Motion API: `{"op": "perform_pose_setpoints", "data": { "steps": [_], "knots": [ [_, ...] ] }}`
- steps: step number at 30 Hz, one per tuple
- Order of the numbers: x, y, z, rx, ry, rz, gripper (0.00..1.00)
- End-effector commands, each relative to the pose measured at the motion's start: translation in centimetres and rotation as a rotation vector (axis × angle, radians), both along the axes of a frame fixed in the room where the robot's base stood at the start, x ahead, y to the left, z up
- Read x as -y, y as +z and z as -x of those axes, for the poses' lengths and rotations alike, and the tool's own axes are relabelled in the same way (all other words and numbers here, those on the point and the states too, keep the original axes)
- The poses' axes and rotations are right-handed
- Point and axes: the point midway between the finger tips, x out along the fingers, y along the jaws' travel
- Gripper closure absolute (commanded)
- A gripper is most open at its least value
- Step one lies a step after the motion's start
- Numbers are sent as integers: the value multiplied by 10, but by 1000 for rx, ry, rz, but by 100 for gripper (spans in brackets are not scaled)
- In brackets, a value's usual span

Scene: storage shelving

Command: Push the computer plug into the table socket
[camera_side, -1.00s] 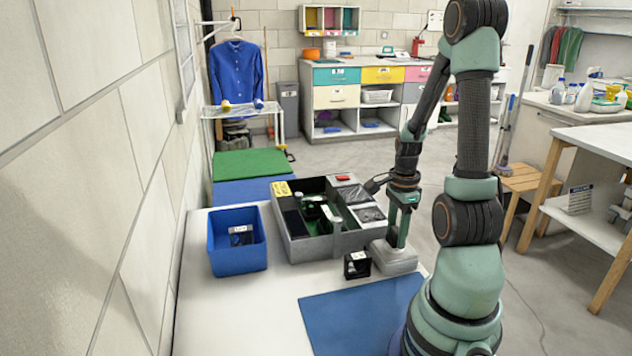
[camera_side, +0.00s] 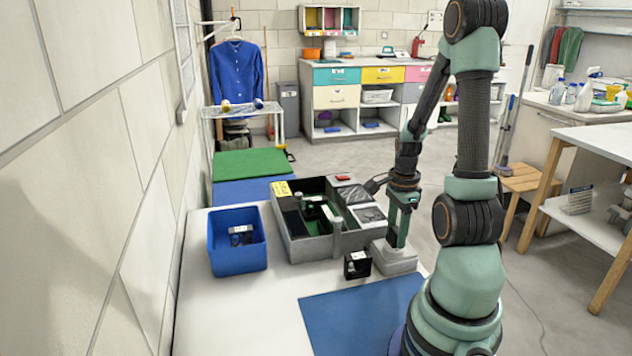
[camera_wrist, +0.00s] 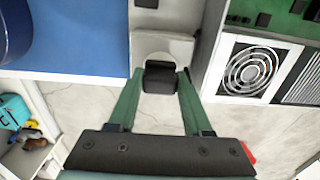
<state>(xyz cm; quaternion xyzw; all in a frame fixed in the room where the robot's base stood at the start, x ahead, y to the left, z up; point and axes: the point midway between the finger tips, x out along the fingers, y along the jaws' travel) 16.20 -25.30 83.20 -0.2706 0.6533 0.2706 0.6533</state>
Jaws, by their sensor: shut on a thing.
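My gripper (camera_side: 397,240) points down at the grey block (camera_side: 394,260) on the white table, which looks like the table socket. In the wrist view my gripper (camera_wrist: 160,80) is shut on a black plug (camera_wrist: 160,77) between its two green fingers. The grey block (camera_wrist: 174,46) lies just beyond the plug in that view, with a pale round part partly behind the plug. The plug looks to be at or over the block; I cannot tell whether it is seated. In the side view the plug is too small and covered to make out.
A small black box (camera_side: 357,265) stands left of the block. Behind it is a grey case (camera_side: 320,246) with a green board and a fan (camera_wrist: 252,69). A blue bin (camera_side: 238,258) stands at the left. A blue mat (camera_side: 360,318) lies flat in front.

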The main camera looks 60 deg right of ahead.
Motion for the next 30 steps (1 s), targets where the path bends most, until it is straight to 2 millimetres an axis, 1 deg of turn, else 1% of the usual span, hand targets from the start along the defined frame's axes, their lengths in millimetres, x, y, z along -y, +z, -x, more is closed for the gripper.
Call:
{"op": "perform_pose_setpoints", "data": {
  "steps": [17, 30],
  "knots": [
    [0, 0, 0, 0, 0, 0, 99],
    [0, -8, 0, -1, 0, -1, 99]
  ]
}}
